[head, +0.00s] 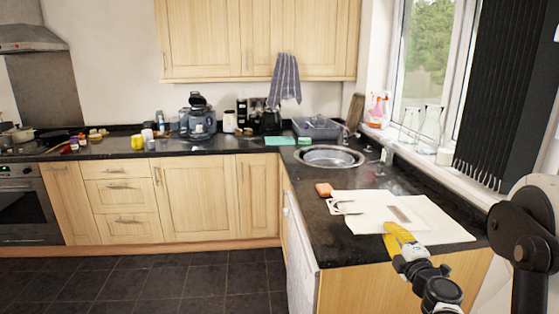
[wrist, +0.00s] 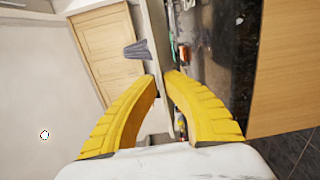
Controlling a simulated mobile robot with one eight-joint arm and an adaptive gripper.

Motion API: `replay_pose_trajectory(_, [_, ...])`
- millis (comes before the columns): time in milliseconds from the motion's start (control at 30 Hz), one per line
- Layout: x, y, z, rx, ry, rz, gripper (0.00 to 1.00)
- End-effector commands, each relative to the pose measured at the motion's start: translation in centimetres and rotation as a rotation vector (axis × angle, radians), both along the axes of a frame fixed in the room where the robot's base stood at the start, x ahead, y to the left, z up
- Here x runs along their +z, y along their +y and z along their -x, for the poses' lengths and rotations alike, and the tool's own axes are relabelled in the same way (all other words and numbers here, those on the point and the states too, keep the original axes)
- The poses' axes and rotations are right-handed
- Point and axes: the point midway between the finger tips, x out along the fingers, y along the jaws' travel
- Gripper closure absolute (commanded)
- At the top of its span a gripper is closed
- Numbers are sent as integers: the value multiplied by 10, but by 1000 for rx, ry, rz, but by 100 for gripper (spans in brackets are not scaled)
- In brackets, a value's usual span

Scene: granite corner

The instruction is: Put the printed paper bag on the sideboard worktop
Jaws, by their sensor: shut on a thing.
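The printed paper bag (head: 428,218) shows in the head view as a pale, flat shape with a grey printed patch, over the near end of the right-hand worktop. My gripper (head: 392,232) has yellow fingers that meet the bag's near edge and are shut on it. In the wrist view the curved fingers of my gripper (wrist: 161,82) come close together at their tips, with a narrow pale strip between and beyond them that I cannot clearly identify. The worktop (head: 325,240) is dark and speckled. I cannot tell whether the bag touches it.
The sink (head: 331,157) and a dish rack (head: 318,128) stand farther back. A spray bottle (head: 378,108) and clear bottles (head: 430,125) stand by the window. Bare worktop shows at the front left and around the sink.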

Motion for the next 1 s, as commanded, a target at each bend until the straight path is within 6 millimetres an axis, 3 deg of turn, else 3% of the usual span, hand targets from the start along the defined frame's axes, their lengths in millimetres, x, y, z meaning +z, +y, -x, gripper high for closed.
replay_pose_trajectory(33, [3,33,-1,8,0,0,100])
replay_pose_trajectory(100, [5,67,0,1,-1,1,100])
replay_pose_trajectory(200, [9,106,6,-11,-2,1,100])
replay_pose_trajectory(333, [12,139,15,-21,-3,1,100])
replay_pose_trajectory(500, [13,155,21,-30,-4,1,100])
replay_pose_trajectory(1000, [13,156,21,-31,-4,0,100])
